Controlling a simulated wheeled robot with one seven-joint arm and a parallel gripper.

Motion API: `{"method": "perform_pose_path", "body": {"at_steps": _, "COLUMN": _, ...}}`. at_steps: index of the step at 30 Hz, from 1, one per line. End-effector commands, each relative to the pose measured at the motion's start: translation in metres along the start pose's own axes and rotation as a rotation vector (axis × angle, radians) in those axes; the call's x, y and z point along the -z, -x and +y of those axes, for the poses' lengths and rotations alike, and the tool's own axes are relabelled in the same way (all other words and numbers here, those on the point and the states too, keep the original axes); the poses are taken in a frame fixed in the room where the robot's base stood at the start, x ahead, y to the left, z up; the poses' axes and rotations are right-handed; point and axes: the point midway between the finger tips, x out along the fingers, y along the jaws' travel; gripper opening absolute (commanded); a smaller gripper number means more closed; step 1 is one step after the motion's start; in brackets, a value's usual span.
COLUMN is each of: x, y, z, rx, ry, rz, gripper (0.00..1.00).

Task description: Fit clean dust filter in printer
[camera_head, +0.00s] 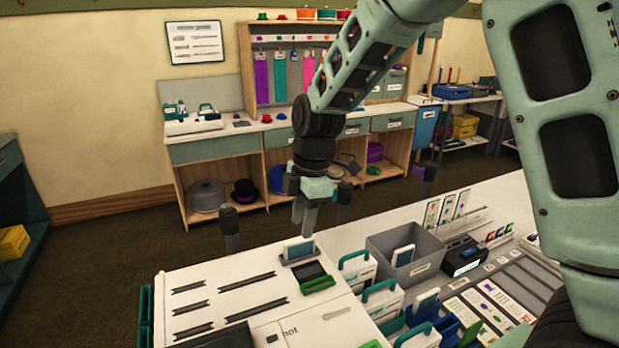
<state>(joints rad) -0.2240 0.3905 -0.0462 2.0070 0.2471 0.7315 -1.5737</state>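A white machine, apparently the printer (222,268), fills the lower middle, with dark slots in its top. A small white-and-blue filter-like piece (298,250) stands upright in a grey holder at the machine's back right corner. My gripper (304,230) points down right over this piece, its two fingers close together and their tips at its top edge. Whether they grip it or are just apart from it, I cannot tell. A similar white-and-blue piece (403,255) leans in a grey bin (424,270) to the right. Which piece is clean cannot be told.
A small dark screen (309,271) with a green part sits just in front of the holder. White boxes with green handles (358,268) stand between machine and bin. A black device (462,258) and cards (490,300) lie further right. Grey posts (230,228) rise behind the counter.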

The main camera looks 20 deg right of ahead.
Motion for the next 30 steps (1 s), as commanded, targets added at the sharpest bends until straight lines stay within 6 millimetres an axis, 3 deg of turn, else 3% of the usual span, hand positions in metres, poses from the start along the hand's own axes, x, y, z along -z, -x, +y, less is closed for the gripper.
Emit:
{"method": "perform_pose_path", "body": {"at_steps": 9, "x": -0.001, "y": 0.074, "z": 0.001, "rx": -0.005, "ry": -0.001, "rz": 0.001, "gripper": 0.36}}
{"method": "perform_pose_path", "body": {"at_steps": 15, "x": 0.000, "y": 0.104, "z": 0.001, "rx": -0.002, "ry": -0.002, "rz": 0.001, "gripper": 0.36}}
{"method": "perform_pose_path", "body": {"at_steps": 21, "x": 0.000, "y": 0.117, "z": 0.000, "rx": 0.000, "ry": -0.002, "rz": 0.000, "gripper": 0.36}}
{"method": "perform_pose_path", "body": {"at_steps": 30, "x": 0.000, "y": 0.117, "z": 0.000, "rx": 0.001, "ry": -0.002, "rz": 0.000, "gripper": 0.36}}
